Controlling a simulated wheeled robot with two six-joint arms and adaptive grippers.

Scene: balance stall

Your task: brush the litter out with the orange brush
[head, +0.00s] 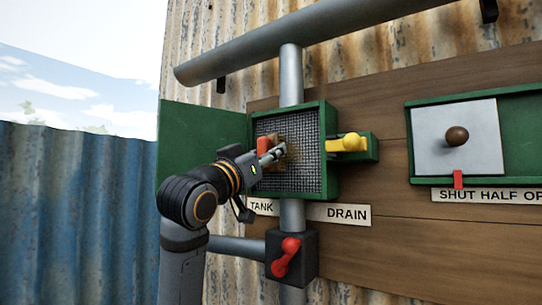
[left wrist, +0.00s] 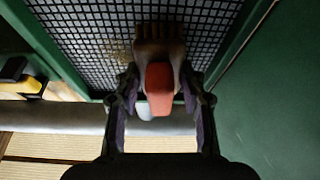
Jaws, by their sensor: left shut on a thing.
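The orange brush (head: 263,146) has a red-orange handle and brown bristles. My left gripper (head: 277,153) is shut on its handle, in front of the mesh screen (head: 305,178) in the green box. In the left wrist view the handle (left wrist: 159,88) sits between both fingers (left wrist: 158,95), with the bristles (left wrist: 160,48) at the mesh. I cannot tell whether they touch it. Brown litter (head: 293,148) clings to the middle of the mesh; some also shows beside the bristles in the left wrist view (left wrist: 121,50). The gripper and brush hide part of the mesh. My right gripper is not in view.
The box's green door (head: 200,135) stands open at left. A yellow-handled part (head: 348,143) juts out at right. Below are a grey pipe and a red lever (head: 287,256) on a dark block. A sliding panel with a brown knob (head: 456,136) is further right.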

